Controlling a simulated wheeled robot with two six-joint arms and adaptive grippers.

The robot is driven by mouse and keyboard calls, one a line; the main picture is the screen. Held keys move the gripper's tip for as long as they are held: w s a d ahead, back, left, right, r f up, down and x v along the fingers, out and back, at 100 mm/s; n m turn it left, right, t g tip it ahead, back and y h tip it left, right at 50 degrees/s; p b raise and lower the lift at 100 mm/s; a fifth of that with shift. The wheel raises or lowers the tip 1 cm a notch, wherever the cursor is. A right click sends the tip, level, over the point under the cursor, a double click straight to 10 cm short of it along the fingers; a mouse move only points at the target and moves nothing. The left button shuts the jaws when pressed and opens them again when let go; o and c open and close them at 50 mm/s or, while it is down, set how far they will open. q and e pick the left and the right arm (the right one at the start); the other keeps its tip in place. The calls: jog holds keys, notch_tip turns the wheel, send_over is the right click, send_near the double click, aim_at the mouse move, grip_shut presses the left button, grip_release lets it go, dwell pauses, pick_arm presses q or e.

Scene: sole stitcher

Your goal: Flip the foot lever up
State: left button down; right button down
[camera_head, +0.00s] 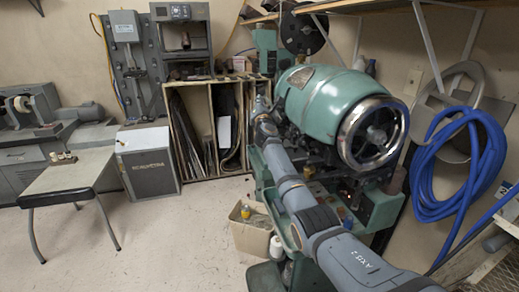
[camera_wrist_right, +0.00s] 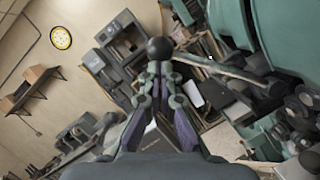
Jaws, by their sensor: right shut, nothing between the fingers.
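The sole stitcher is a large green machine (camera_head: 325,95) with a round chrome-rimmed wheel at its front. My right arm reaches along its left side, and my right gripper (camera_head: 262,106) is small at the far end. In the right wrist view the right gripper (camera_wrist_right: 158,72) is shut and empty. A black ball knob (camera_wrist_right: 159,48) shows right at its fingertips; I cannot tell whether they touch. A grey-green lever rod (camera_wrist_right: 222,69) runs from near the knob rightward to the machine. My left gripper is not in view.
A wooden rack (camera_head: 205,125) and a grey cabinet (camera_head: 150,160) stand behind and left of the machine. A cardboard box (camera_head: 250,235) with bottles sits on the floor beside it. A blue hose (camera_head: 465,165) hangs at the right.

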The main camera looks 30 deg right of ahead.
jog(key=shift+d+r+m+g+h+p, duration=0.3)
jog(key=shift+d+r+m+p, duration=0.05)
jog(key=shift+d+r+m, duration=0.5)
jog(key=shift+s+d+r+m+p, duration=0.25)
jog(key=shift+d+r+m+p, duration=0.1)
jog(key=shift+d+r+p, duration=0.45)
jog(key=shift+d+f, duration=0.1)
jog(key=shift+d, duration=0.05)
